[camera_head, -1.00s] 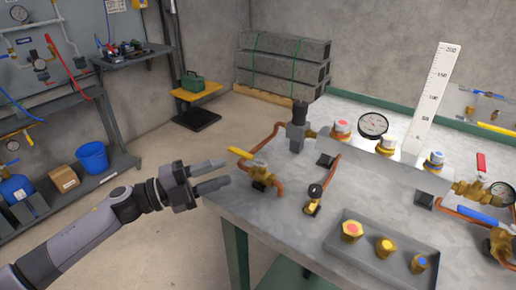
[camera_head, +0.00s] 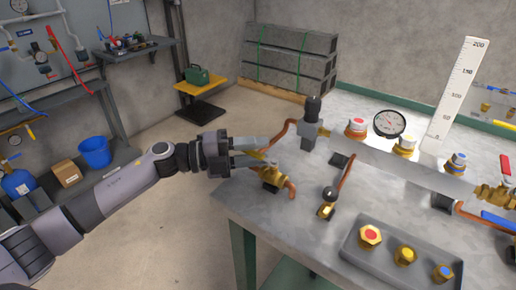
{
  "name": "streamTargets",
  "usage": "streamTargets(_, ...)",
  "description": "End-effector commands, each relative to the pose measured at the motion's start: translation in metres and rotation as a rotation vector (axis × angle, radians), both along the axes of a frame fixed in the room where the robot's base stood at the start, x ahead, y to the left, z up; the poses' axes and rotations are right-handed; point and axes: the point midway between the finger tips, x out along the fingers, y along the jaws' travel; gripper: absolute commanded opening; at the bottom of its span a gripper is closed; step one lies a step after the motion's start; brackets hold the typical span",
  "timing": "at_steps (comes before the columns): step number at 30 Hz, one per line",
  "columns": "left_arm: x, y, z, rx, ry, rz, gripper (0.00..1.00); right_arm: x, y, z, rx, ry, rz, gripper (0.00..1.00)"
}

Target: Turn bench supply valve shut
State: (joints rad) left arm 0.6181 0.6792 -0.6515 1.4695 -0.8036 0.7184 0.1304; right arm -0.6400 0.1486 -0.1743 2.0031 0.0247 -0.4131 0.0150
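The bench supply valve (camera_head: 270,177) is a brass body with a yellow lever handle (camera_head: 258,156), near the left edge of the grey bench top (camera_head: 300,215). Copper pipe joins it on both sides. My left gripper (camera_head: 264,151) comes in from the left at the handle, with its two fingers apart. The yellow handle shows between and behind the fingers and is partly hidden by them. I cannot tell whether they touch it. My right gripper is not in view.
A dark relief fitting (camera_head: 312,125) stands just right of the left gripper. A small black-knobbed brass valve (camera_head: 327,205) and a grey tray (camera_head: 370,262) with brass fittings lie nearer the front. A dial gauge (camera_head: 389,124) and a white scale (camera_head: 460,95) stand behind.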

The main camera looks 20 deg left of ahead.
Motion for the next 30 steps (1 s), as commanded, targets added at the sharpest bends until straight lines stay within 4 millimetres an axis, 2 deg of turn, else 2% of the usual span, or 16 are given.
streamTargets(10,0.0030,-0.0062,-0.0002,0.001,0.000,0.000,0.34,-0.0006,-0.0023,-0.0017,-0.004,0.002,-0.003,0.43)
streamTargets(11,0.0030,-0.0062,-0.0002,0.001,0.000,0.000,0.31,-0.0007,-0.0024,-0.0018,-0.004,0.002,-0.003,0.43)
streamTargets(12,0.0030,-0.0062,-0.0002,0.001,0.000,0.000,0.18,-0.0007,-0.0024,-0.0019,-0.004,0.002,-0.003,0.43)
streamTargets(14,0.0029,-0.0062,-0.0002,0.000,-0.001,0.000,0.00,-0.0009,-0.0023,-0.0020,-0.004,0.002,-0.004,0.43)
streamTargets(30,0.0043,-0.0064,0.0005,0.001,0.000,0.019,0.00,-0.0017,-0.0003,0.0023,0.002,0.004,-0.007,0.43)
